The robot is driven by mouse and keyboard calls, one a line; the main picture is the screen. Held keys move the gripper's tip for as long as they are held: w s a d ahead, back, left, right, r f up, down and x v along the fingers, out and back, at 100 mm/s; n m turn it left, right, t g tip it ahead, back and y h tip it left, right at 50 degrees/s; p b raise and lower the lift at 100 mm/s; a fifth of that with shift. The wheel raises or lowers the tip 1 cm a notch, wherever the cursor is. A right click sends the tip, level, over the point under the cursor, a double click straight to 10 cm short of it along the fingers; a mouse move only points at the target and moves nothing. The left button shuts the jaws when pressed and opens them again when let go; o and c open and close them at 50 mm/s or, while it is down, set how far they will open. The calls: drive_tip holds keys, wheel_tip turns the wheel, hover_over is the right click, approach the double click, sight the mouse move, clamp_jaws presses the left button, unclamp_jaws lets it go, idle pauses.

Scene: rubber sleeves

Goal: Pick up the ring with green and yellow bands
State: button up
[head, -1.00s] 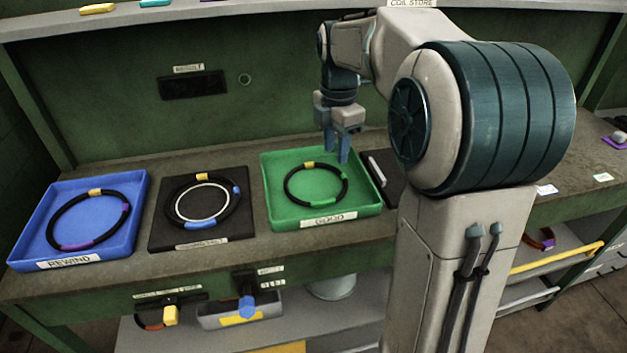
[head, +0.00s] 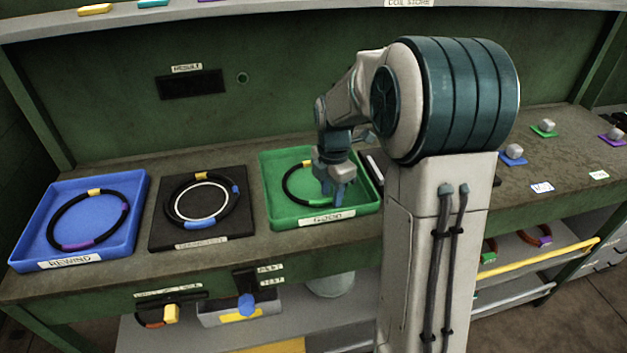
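The ring with green and yellow bands (head: 287,186) is black and lies flat in the green tray (head: 284,216) marked GOOD. My gripper (head: 338,200) points down over the right part of that ring. I cannot tell whether the fingers touch the ring, or how wide they are apart.
A ring with yellow and blue bands (head: 170,205) lies around a white circle on the black plate (head: 158,242). A ring with yellow and purple bands (head: 53,227) lies in the blue tray (head: 28,252) marked REWIND. Small blocks on coloured pads, such as the blue pad (head: 513,161), stand at right.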

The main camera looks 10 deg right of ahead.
drive_tip(key=shift+f, duration=0.35)
clamp_jaws()
drive_tip(key=shift+r, duration=0.2)
